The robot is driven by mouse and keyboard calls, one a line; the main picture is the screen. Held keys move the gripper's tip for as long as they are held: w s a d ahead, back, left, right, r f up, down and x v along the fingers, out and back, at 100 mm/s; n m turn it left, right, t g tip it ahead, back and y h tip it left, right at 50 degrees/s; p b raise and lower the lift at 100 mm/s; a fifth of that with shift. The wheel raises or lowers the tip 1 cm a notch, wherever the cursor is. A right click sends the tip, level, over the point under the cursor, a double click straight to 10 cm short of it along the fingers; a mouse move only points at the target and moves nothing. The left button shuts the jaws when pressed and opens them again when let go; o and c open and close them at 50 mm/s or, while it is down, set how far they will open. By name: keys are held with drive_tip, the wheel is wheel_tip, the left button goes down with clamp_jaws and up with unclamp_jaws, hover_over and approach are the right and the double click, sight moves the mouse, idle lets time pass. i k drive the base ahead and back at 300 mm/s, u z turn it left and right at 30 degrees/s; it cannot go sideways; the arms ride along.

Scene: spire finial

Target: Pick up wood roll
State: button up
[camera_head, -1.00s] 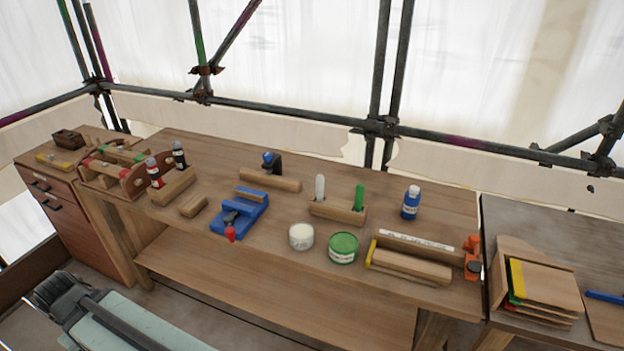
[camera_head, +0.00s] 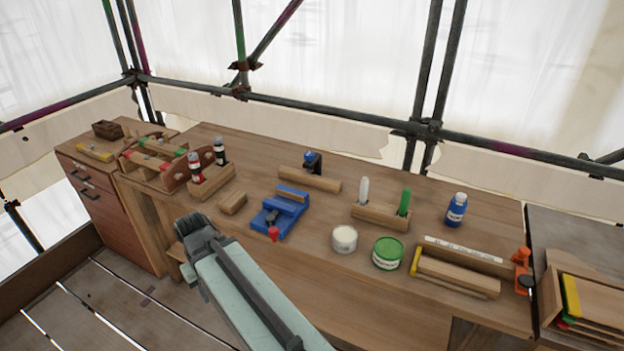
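Several light wooden pieces on the long workbench (camera_head: 345,247) could be the wood roll; I cannot tell which it is. A long rounded piece (camera_head: 458,276) lies in front of a labelled wooden strip at the front right. Another long piece (camera_head: 309,180) lies at the back middle, by a dark and blue tool. A short piece (camera_head: 232,203) lies left of the blue vise. My arm shows at the bottom, left of centre, in front of the bench.
On the bench are a blue vise (camera_head: 279,212), white jar (camera_head: 344,238), green tin (camera_head: 387,253), blue bottle (camera_head: 456,210) and a wooden holder (camera_head: 380,217) with white and green handles. A tool rack (camera_head: 150,165) stands left. Scaffold poles run behind.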

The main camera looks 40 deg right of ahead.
sight(312, 179)
drive_tip(key=i, duration=0.9)
